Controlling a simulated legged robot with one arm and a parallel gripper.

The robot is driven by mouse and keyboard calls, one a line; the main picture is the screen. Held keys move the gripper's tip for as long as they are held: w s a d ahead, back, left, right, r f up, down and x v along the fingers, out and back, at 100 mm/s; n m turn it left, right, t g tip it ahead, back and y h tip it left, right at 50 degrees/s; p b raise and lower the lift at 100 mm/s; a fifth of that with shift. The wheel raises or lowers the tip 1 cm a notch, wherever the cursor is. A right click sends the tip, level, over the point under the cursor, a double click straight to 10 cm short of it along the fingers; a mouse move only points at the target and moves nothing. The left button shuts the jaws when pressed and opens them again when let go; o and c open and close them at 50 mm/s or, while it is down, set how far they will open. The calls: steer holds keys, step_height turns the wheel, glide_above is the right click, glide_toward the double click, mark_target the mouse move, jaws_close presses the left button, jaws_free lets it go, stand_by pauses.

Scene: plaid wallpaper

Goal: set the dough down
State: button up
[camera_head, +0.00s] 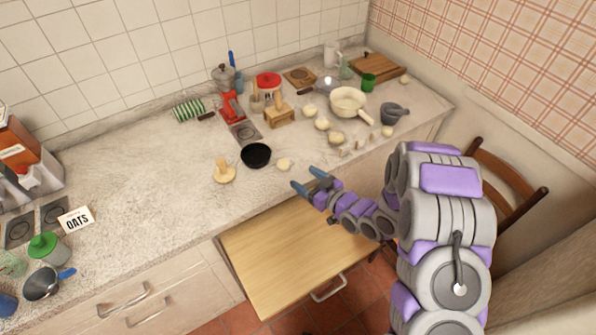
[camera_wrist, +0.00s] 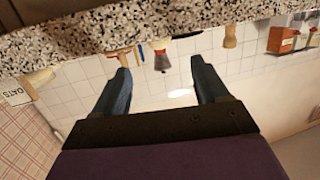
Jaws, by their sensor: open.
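My gripper (camera_head: 305,180) is at the counter's front edge, above the pulled-out wooden board. Its two blue fingers are spread apart, and the wrist view shows nothing between the fingertips (camera_wrist: 160,70). A small pale lump that looks like dough (camera_head: 284,164) rests on the counter, just beyond the fingers and apart from them. Several similar pale lumps lie farther back, one of them (camera_head: 336,138) near the front edge. I cannot tell which lump is the task's dough.
A black bowl (camera_head: 256,155) and a wooden piece (camera_head: 224,172) stand left of the lump. A cream pan (camera_head: 348,103) and a grey mortar (camera_head: 394,113) stand back right. The wooden board (camera_head: 290,250) is bare. A chair (camera_head: 505,180) is at right. The left-centre counter is clear.

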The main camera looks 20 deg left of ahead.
steer(key=shift+s+d+r, duration=0.1)
steer(key=shift+s+d, duration=0.1)
steer(key=shift+d, duration=0.2)
